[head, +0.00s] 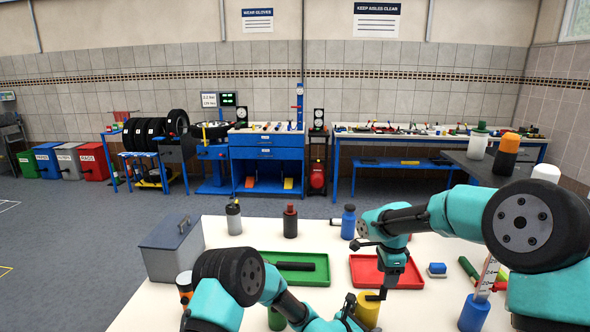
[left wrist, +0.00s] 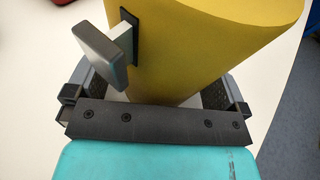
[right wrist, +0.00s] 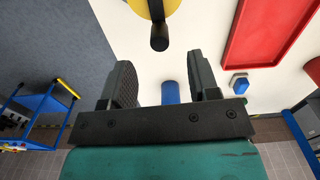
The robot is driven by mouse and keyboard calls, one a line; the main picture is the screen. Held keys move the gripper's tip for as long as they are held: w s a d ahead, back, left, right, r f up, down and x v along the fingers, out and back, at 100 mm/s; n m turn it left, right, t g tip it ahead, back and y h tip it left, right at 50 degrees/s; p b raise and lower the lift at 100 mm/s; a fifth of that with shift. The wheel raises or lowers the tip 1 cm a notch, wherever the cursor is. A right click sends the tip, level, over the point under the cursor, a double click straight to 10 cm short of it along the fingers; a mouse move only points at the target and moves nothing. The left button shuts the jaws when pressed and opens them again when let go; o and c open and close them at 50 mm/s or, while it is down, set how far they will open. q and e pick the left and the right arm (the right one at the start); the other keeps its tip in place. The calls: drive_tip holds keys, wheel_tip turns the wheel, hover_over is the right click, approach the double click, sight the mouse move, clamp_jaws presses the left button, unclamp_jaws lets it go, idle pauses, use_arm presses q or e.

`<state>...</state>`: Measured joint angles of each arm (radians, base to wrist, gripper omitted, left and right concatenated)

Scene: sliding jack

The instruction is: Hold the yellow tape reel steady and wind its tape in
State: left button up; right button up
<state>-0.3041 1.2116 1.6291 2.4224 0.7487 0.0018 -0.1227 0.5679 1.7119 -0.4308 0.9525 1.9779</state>
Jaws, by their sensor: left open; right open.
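The yellow tape reel (head: 367,311) stands on the pale table at the front, partly hidden by my arms. In the left wrist view the reel (left wrist: 205,45) fills the space between the fingers of my open left gripper (left wrist: 150,88). A grey tape end (left wrist: 100,55) sticks out of a dark slot in its side. I cannot tell whether the fingers touch the reel. My right gripper (right wrist: 160,65) is open and empty. In the right wrist view the reel's dark crank knob (right wrist: 159,38) lies just beyond and between its fingertips. In the head view this gripper (head: 382,286) points down over the reel.
A green tray (head: 322,279) with a dark cylinder and a red tray (head: 414,275) lie behind the reel. A grey box (head: 172,252) stands at left; several bottles line the back. A blue cylinder (head: 473,313) with a ruler stands to the right.

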use_arm(q)
drive_tip(key=shift+a, duration=0.1)
drive_tip(key=v, duration=1.2)
drive_tip(key=shift+s, duration=0.1)
